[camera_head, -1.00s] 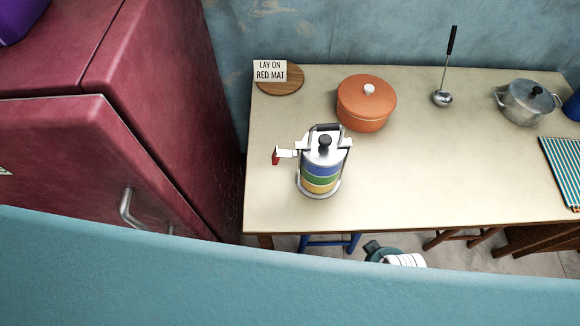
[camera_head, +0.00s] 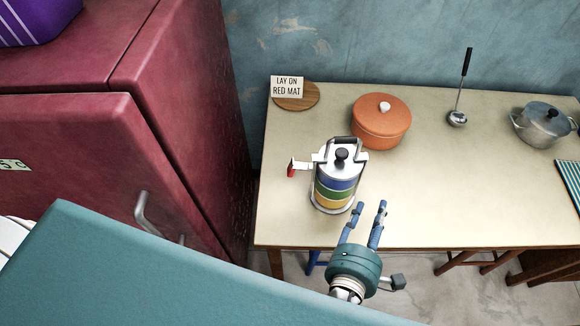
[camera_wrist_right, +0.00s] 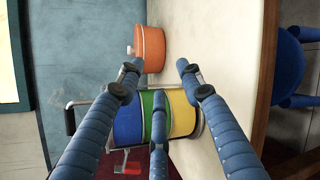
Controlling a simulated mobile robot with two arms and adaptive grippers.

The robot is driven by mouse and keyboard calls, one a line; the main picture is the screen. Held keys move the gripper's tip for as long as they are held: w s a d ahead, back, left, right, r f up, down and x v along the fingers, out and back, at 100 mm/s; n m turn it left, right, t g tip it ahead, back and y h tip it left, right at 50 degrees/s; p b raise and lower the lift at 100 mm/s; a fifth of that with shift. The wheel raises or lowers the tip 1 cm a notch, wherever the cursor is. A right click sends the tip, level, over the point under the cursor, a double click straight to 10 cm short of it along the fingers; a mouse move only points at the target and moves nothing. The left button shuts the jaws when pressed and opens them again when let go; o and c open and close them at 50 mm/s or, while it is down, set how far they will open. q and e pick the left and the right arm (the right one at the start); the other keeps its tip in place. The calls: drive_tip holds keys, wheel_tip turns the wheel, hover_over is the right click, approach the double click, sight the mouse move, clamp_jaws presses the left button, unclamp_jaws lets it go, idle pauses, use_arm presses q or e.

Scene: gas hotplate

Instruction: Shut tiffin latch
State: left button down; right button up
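The tiffin (camera_head: 336,190) stands upright on the table, with blue, green and yellow tiers, a metal lid with a black knob, and a frame with a dark handle. Its latch (camera_head: 299,167), pale with a red tip, sticks out to the left, away from the body. My right gripper (camera_head: 366,208) is open and empty, just in front and right of the tiffin. In the right wrist view, the tiffin (camera_wrist_right: 182,112) lies sideways beyond my spread fingers (camera_wrist_right: 158,68), and the red latch tip (camera_wrist_right: 129,162) shows below. Contact cannot be told. My left gripper is not in view.
An orange pot (camera_head: 380,125) stands behind the tiffin to the right. A round wooden board (camera_head: 297,102) with a note is at the back left. A ladle (camera_head: 457,118) and a metal pot (camera_head: 542,126) are farther right. A red fridge (camera_head: 190,120) stands left of the table (camera_head: 430,205).

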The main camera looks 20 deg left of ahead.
sight(289, 174)
drive_tip(key=s+a+r+n+t+y, duration=0.1)
drive_tip(key=s+a+r+n+y, duration=0.2)
drive_tip(key=a+n, duration=0.5)
drive_tip(key=s+a+n+t+y, duration=0.1)
drive_tip(key=s+a+n+y, duration=0.1)
drive_tip(key=a+n+y, duration=0.6)
drive_tip(key=w+a+h, duration=0.1)
drive_tip(key=w, duration=0.2)
drive_tip(key=w+a+m+h+p, duration=0.1)
drive_tip(key=w+a, duration=0.1)
drive_tip(key=w+a+m+p, duration=0.1)
drive_tip(key=w+a, duration=0.1)
drive_tip(key=w, duration=0.1)
drive_tip(key=shift+w+r+h, duration=0.2)
drive_tip(key=shift+w+h, duration=0.15)
drive_tip(key=shift+h, duration=0.05)
drive_tip(key=shift+w+a, duration=0.15)
drive_tip(key=shift+w, duration=0.4)
clamp_jaws()
